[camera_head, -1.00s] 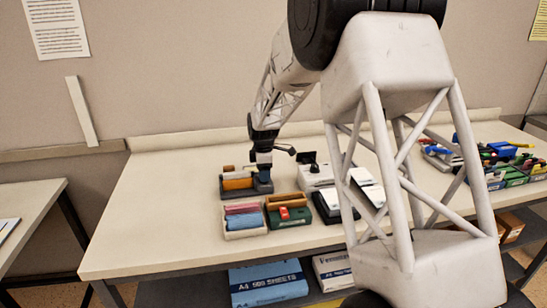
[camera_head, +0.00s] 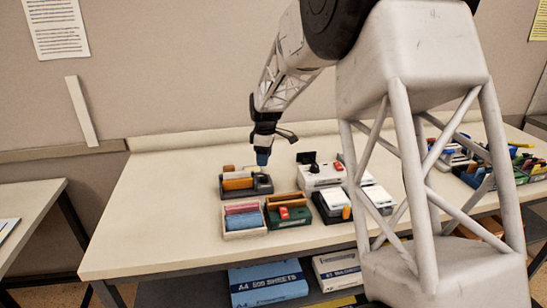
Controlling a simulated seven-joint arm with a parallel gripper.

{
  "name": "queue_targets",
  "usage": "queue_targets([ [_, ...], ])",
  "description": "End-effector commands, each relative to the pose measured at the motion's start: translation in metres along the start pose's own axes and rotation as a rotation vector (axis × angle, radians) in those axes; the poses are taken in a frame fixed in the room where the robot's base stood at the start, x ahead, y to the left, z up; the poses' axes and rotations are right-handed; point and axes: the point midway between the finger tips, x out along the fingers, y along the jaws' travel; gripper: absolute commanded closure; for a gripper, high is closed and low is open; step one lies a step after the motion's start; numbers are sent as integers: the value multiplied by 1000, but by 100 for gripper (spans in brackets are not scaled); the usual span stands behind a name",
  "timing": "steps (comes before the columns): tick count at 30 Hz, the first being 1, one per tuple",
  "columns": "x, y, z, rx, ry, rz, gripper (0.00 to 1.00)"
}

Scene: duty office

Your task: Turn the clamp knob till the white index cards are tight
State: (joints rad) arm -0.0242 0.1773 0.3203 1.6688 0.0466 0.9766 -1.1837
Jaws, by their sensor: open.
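My gripper (camera_head: 262,160) points down and hangs just above the right end of a dark tray (camera_head: 263,188) on the table, apart from it. Its fingers are small and blurred, and I see nothing held in them. The tray holds an orange block (camera_head: 238,184) with a pale strip (camera_head: 236,175) behind it, perhaps cards. A small light spot shows at the tray's right end, below the gripper; I cannot tell whether it is the clamp knob. White card-like tops (camera_head: 333,198) show on a black holder further right. How tight any cards sit cannot be seen.
In front stand a box of pink and blue cards (camera_head: 244,221) and a green box (camera_head: 292,221) with a red item. A grey device (camera_head: 318,181) stands right of the tray. Coloured bins (camera_head: 508,175) stand far right. The table's left part (camera_head: 165,200) is clear.

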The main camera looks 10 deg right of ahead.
Motion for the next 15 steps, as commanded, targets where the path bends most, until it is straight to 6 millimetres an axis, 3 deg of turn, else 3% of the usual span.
queue_targets([
  [15,2,0,4,396,41,-27,43],
])
